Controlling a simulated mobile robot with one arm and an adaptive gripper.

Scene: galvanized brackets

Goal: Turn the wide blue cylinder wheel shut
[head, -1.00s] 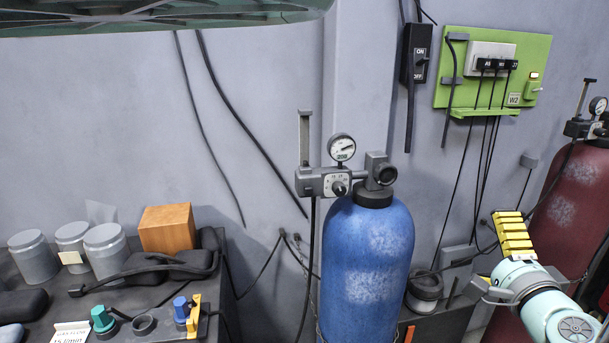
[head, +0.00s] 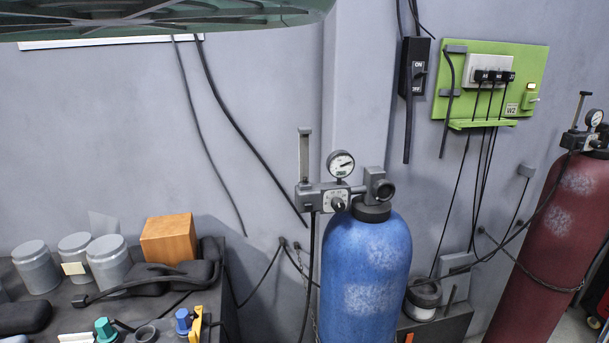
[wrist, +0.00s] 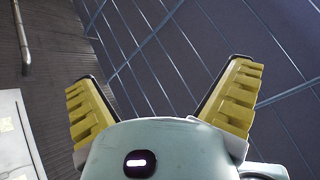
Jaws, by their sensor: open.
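The wide blue cylinder (head: 365,260) stands upright in the middle of the head view, against the grey wall. On its top sits a grey valve head with a round dark wheel-like knob (head: 384,190) facing outward. A regulator block with a smaller dark knob (head: 337,205) and a round white gauge (head: 341,164) joins it on the left. My gripper (wrist: 165,72) shows only in the wrist view. Its two yellow ridged fingers are spread wide with nothing between them. It is out of the head view and apart from the cylinder.
A dark bench at lower left holds grey canisters (head: 104,262), a wooden block (head: 168,239) and coloured knobs (head: 183,320). A red cylinder (head: 555,235) stands at right. A green panel (head: 492,85), a switch (head: 416,70) and hanging cables are on the wall behind.

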